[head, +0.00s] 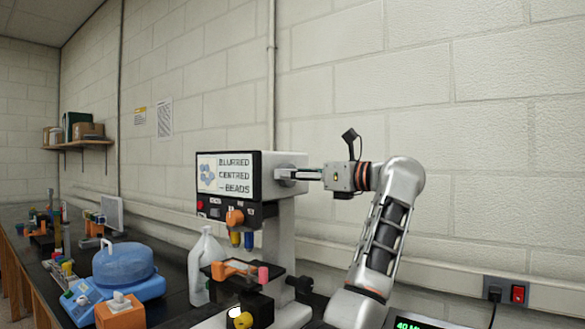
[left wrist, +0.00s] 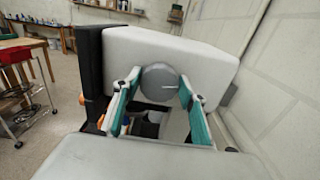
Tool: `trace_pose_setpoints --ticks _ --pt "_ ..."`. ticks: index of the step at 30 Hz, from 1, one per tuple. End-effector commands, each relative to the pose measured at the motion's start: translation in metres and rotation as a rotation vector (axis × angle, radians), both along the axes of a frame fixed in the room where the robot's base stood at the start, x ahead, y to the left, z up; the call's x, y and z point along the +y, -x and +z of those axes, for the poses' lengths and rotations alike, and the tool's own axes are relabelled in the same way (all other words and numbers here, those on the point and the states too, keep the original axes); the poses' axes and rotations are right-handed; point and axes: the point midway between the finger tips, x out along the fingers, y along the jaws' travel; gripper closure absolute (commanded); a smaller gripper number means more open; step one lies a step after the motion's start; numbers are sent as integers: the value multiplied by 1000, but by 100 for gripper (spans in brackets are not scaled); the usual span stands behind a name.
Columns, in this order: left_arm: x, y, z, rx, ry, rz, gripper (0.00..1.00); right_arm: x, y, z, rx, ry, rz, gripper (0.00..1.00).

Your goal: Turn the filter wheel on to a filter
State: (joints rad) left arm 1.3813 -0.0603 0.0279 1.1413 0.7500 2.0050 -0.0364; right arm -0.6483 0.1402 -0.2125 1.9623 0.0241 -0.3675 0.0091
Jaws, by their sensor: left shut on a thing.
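The microscope (head: 285,230) stands on the bench, with a screen (head: 228,176) reading "BLURRED CENTRED - BEADS" beside a picture of bluish-grey round blobs. The filter wheel (left wrist: 160,82) is a round grey knob with a pale line on its face, on the white microscope head. My left gripper (head: 297,174) reaches the right side of the head, level with the screen. In the left wrist view its two teal fingers (left wrist: 159,88) close on the wheel from both sides. The wheel is mostly hidden by the fingers in the head view. My right gripper is not in view.
An orange nosepiece (head: 234,217) with coloured objectives hangs above the stage (head: 240,272). A white jug (head: 205,265) and a blue-lidded device (head: 122,268) stand to the left. The block wall is close behind. A green-lit display (head: 420,323) is at lower right.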

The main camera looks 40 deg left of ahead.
Motion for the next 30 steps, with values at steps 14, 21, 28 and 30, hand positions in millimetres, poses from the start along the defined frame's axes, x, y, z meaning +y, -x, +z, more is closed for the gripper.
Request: trace_pose_setpoints --ticks 14,21,28,30 --pt "0 -1 1 194 20 0 80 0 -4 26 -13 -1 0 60" --pt "0 -1 1 193 20 0 43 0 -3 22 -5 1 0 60" --pt "0 -1 1 192 20 0 43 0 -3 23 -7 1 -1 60" --pt "-1 -1 1 192 21 -1 43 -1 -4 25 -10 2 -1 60"
